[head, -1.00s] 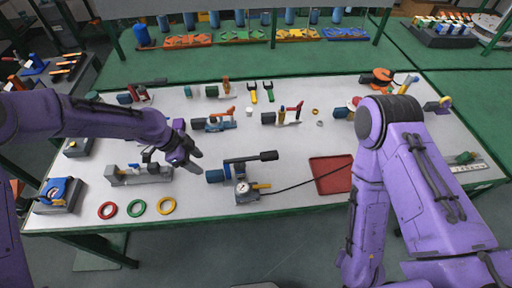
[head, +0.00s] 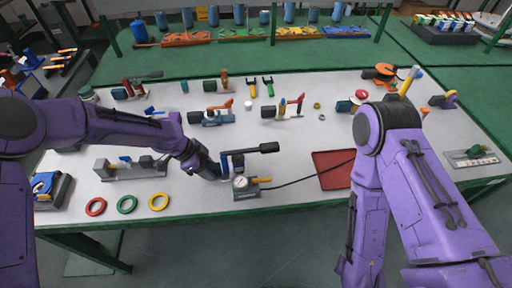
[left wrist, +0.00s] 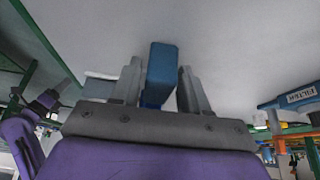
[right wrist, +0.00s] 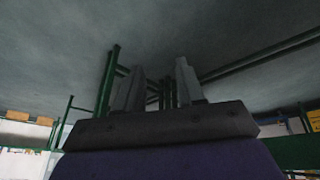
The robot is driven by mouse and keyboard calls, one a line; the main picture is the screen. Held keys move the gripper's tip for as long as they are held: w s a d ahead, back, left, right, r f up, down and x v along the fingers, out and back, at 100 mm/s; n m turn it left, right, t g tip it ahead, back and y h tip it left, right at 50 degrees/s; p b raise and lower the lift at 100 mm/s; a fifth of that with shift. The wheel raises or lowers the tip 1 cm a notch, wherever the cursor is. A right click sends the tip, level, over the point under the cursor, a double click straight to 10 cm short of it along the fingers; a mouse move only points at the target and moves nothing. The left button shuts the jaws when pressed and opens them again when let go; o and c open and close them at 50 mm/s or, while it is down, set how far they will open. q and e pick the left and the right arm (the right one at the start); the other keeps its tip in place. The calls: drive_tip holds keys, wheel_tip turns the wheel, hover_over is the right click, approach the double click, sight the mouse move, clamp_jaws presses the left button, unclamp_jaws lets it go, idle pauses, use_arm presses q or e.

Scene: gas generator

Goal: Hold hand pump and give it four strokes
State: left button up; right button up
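The hand pump (head: 242,183) stands near the front edge of the table, with a blue body, a black lever handle, a round white gauge and a black hose. My left gripper (head: 213,171) is at the pump's left end. In the left wrist view a blue part (left wrist: 161,75) shows between the two fingers of my left gripper (left wrist: 160,88). The fingers stand apart, one on each side of it; I cannot tell whether they touch it. My right gripper (right wrist: 160,85) is open and empty, above the floor in front of the table; the head view does not show it.
A red tray (head: 332,170) lies right of the pump, with the hose running to it. Red, green and yellow rings (head: 127,205) lie at the front left. A grey vise-like tool (head: 130,172) stands behind them. Several tools line the back.

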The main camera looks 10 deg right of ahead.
use_arm(q)
clamp_jaws()
